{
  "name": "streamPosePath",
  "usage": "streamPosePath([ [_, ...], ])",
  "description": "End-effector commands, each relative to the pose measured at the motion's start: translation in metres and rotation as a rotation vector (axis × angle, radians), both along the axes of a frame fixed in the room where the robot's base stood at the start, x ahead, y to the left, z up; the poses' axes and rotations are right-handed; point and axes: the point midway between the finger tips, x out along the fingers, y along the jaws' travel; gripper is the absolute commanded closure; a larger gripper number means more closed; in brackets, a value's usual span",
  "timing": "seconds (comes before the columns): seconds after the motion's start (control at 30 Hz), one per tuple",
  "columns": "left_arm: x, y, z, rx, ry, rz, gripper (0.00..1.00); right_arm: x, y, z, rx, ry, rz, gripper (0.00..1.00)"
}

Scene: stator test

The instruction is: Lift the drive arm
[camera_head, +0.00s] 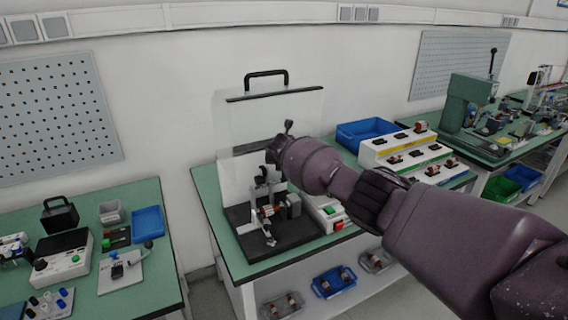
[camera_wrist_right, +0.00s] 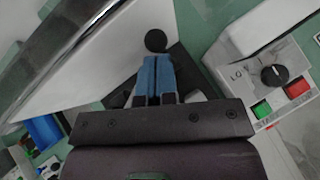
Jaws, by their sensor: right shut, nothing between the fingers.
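The test station stands on a black base plate (camera_head: 290,238) on the middle green bench, with a small copper-coloured part (camera_head: 267,211) in its fixture. My right arm reaches in from the right, and its wrist covers part of the station. In the right wrist view, my right gripper (camera_wrist_right: 158,82) has its blue fingers shut together and empty. A round black knob (camera_wrist_right: 155,41), seemingly the end of the drive arm, lies just beyond the fingertips. I cannot tell whether they touch. The rest of the drive arm is largely hidden. My left gripper is not in view.
A clear guard with a black handle (camera_head: 266,76) stands raised behind the station. A control box (camera_wrist_right: 275,85) with a dial and green and red buttons sits to the right. A blue bin (camera_head: 364,131) and a stepped parts rack (camera_head: 412,150) stand farther right.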

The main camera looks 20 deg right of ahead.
Motion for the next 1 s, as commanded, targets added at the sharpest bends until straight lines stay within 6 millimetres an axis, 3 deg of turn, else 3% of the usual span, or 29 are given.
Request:
streamPosePath([
  [1.0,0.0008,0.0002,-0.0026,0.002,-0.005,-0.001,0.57,0.0097,0.0026,0.0023,0.0,-0.002,0.001,1.0],
])
